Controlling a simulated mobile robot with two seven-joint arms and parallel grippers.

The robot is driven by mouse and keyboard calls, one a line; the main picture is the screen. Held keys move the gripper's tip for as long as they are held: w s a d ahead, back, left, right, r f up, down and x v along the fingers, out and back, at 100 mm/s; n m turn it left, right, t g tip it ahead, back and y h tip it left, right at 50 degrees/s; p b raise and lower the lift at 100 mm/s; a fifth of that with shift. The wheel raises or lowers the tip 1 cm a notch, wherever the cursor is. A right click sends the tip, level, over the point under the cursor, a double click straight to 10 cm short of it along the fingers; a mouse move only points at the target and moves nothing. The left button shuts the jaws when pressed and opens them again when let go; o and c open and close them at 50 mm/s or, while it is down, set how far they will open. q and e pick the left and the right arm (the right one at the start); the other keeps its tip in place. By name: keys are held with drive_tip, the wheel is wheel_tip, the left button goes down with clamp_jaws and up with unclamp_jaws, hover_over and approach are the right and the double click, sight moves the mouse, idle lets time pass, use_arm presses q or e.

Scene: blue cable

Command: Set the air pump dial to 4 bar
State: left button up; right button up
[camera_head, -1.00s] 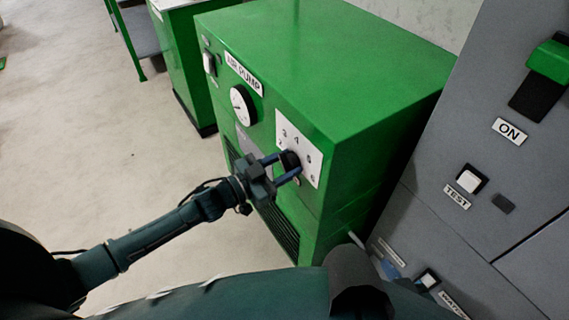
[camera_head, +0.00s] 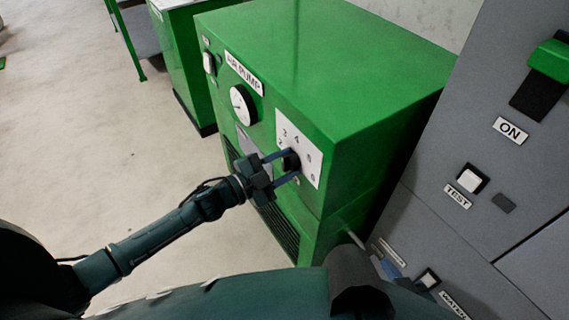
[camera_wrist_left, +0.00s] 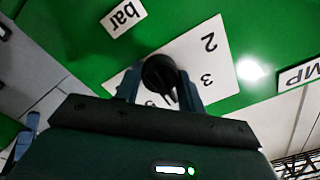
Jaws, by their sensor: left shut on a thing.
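The air pump (camera_head: 330,80) is a green cabinet with an "AIR PUMP" label. A white scale plate (camera_head: 311,165) with printed numbers is on its front, and the black dial (camera_head: 291,161) sits on that plate. In the left wrist view the dial (camera_wrist_left: 159,74) lies between the two fingers of my left gripper (camera_wrist_left: 160,88), which is shut on it. The head view shows my left gripper (camera_head: 282,169) reaching the dial from the lower left. The fingers and the view angle hide which number the dial points to.
A round white gauge (camera_head: 243,104) and a switch (camera_head: 209,63) are on the pump's front, left of the dial. A grey panel (camera_head: 470,130) with "ON" and "TEST" labels stands at the right. The floor (camera_head: 90,150) at left is clear.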

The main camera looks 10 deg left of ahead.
idle(0.4)
use_arm(q)
drive_tip(key=o, duration=1)
drive_tip(key=v, duration=1.3)
drive_tip(key=shift+s, duration=0.1)
